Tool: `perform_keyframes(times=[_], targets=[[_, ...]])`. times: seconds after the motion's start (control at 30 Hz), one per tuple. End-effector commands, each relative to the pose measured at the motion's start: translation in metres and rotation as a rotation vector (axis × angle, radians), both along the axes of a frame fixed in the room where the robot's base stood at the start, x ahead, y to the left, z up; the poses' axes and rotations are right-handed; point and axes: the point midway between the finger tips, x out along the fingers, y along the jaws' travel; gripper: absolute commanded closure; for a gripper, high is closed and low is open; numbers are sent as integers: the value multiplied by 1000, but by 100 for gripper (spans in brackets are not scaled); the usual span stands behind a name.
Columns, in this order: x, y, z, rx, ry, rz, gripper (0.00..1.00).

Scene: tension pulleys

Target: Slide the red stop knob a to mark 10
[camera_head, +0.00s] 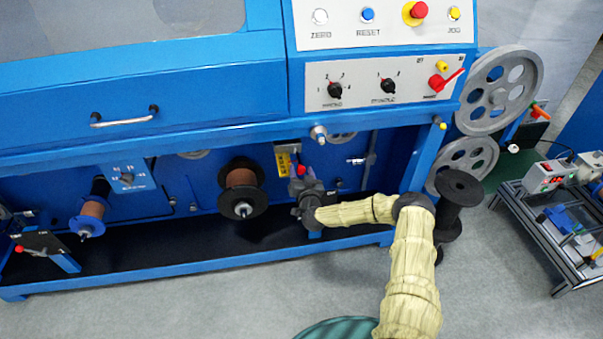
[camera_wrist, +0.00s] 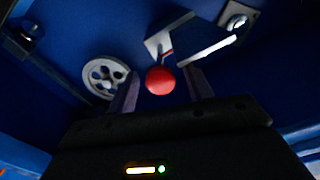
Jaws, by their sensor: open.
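The red stop knob (camera_wrist: 160,80) is a round red ball in the wrist view. It shows between the two fingertips of my gripper (camera_wrist: 162,86), which are open with dark gaps on both sides of the ball. I cannot tell how deep the ball sits between the fingers. In the head view the red knob (camera_head: 301,170) is a small red spot just above my gripper (camera_head: 298,184), beside a yellow scale plate (camera_head: 283,163). The marks on the plate are too small to read, and part of the knob's mount is hidden by my gripper.
A copper wire spool (camera_head: 241,180) is left of my gripper. A grey pulley wheel (camera_wrist: 105,77) and a bright metal bar (camera_wrist: 208,52) are close by in the wrist view. The blue upper housing (camera_head: 200,140) overhangs the recess. A black spool (camera_head: 460,188) stands near my arm.

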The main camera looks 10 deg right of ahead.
Motion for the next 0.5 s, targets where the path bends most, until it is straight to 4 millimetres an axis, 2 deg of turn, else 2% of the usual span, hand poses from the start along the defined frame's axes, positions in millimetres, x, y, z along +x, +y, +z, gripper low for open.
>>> perform_keyframes(times=[0.33, 0.5], targets=[[4, 0, 0, 1, 0, 0, 49], [4, 0, 0, 1, 0, 0, 82]])
